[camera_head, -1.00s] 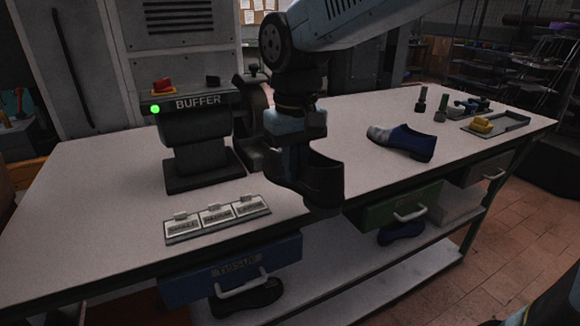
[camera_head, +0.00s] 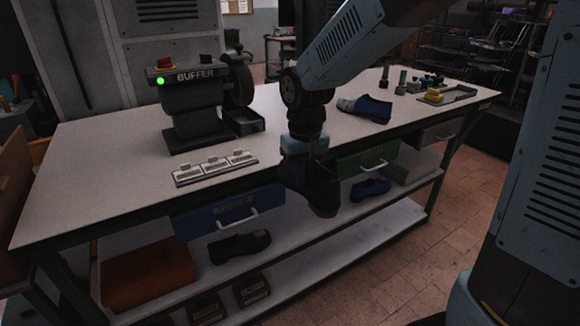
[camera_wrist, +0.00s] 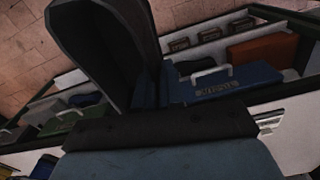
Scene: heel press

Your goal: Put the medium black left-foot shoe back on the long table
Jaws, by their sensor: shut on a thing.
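A black shoe (camera_head: 323,190) hangs in my gripper (camera_head: 304,160) in front of the long table (camera_head: 110,165)'s near edge, in the head view. It is off the tabletop and over the gap beside the blue drawer. In the wrist view the shoe (camera_wrist: 105,50) shows its opening, large and close, at the upper left. My gripper is shut on it; the fingertips are mostly hidden. I cannot read the shoe's size or foot side.
On the table stand the buffer (camera_head: 195,105), a row of label plates (camera_head: 215,168) and a blue-grey shoe (camera_head: 367,108). Blue (camera_head: 228,212) and green (camera_head: 367,160) drawers hang below. A black shoe (camera_head: 240,247) and a blue shoe (camera_head: 370,189) lie on the lower shelf. The front tabletop is mostly bare.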

